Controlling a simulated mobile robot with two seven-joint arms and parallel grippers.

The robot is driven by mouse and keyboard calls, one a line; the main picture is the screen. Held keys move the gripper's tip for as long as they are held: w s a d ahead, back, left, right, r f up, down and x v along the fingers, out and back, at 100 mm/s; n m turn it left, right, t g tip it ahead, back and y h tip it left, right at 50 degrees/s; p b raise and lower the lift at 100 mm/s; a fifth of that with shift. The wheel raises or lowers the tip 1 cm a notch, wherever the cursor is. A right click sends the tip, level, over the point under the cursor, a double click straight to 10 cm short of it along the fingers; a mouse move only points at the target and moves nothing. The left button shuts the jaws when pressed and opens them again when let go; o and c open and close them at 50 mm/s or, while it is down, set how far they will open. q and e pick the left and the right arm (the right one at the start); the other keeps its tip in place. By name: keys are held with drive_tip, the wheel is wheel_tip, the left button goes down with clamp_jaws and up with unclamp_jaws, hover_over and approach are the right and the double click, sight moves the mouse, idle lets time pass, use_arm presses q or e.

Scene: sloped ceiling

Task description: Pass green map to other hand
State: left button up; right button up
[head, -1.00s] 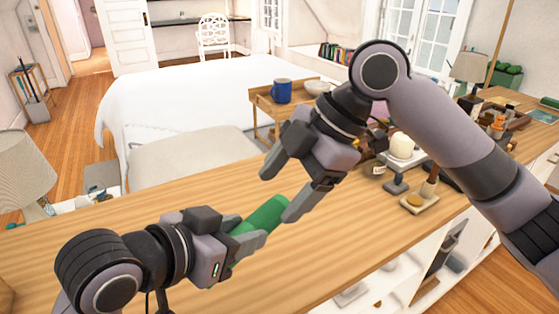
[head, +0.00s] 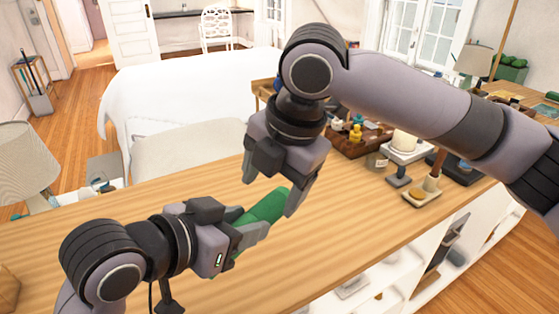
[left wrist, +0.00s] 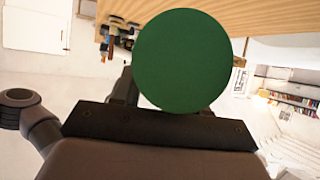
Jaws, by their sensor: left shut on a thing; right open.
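The green map (head: 265,207) is a rolled green cylinder held above the wooden counter (head: 120,225). My left gripper (head: 245,232) is shut on its near end, and the far end sticks out up and to the right. In the left wrist view the map's round green end (left wrist: 182,60) fills the middle. My right gripper (head: 270,192) is open and points down over the far end of the map. Its fingers appear on either side of that end in the head view; I cannot tell whether they touch it.
A candle on a stand (head: 405,147), a small tray with a brush (head: 422,193) and a wooden tray of bottles (head: 355,140) stand on the counter at right. A lamp (head: 25,160) is at left. The counter's middle is mostly clear.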

sight(266, 204)
drive_tip(key=x, duration=0.6)
drive_tip(key=c, duration=1.1)
use_arm(q)
drive_tip(key=o, duration=1.1)
use_arm(e)
drive_tip(key=shift+c, duration=0.2)
